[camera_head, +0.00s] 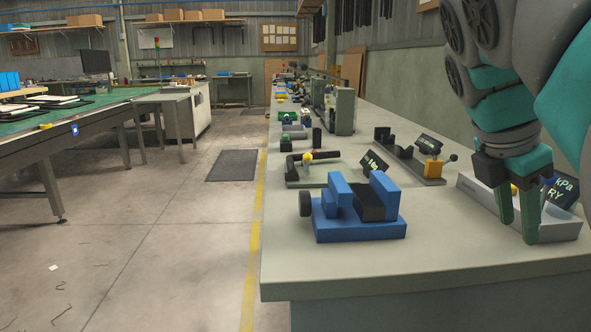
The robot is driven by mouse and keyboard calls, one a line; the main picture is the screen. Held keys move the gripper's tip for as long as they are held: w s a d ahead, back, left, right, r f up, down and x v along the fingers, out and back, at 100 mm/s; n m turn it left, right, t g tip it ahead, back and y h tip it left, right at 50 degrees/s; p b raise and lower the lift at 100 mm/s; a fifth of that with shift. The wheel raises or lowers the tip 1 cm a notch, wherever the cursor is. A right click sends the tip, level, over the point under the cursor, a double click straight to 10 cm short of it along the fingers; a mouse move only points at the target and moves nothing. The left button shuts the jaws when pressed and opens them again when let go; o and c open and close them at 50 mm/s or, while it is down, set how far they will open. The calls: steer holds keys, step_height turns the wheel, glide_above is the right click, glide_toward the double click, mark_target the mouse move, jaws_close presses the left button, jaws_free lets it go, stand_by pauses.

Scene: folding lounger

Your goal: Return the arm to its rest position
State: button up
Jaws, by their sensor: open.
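My gripper (518,220) hangs at the right side of the view with its green fingers pointing down and apart. It is open, and nothing shows between the fingers. It is in front of a grey device with a tilted display (561,190) at the right of the bench. Whether the fingers touch the device or the bench top cannot be told. My teal and grey arm comes down from the upper right corner. No lounger is in view.
A long bench (330,258) runs away from me. A blue vise (358,229) stands near its front edge. A green-topped table (80,115) stands left.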

steer(key=s+a+f+m+g+y, duration=0.1)
steer(key=s+a+f+m, duration=0.4)
steer(key=f, duration=0.5)
steer(key=s+a+f+m+g+y, duration=0.1)
steer(key=s+a+f+m, duration=0.4)
steer(key=f, duration=0.5)
steer(key=s+a+f+m+g+y, duration=0.1)
steer(key=s+a+f+m+y, duration=0.2)
steer(key=s+a+f+m, duration=0.2)
step_height(320, 180, down, 6)
steer(key=m, duration=0.3)
steer(key=shift+a+m, duration=0.3)
steer(key=shift+f, duration=0.1)
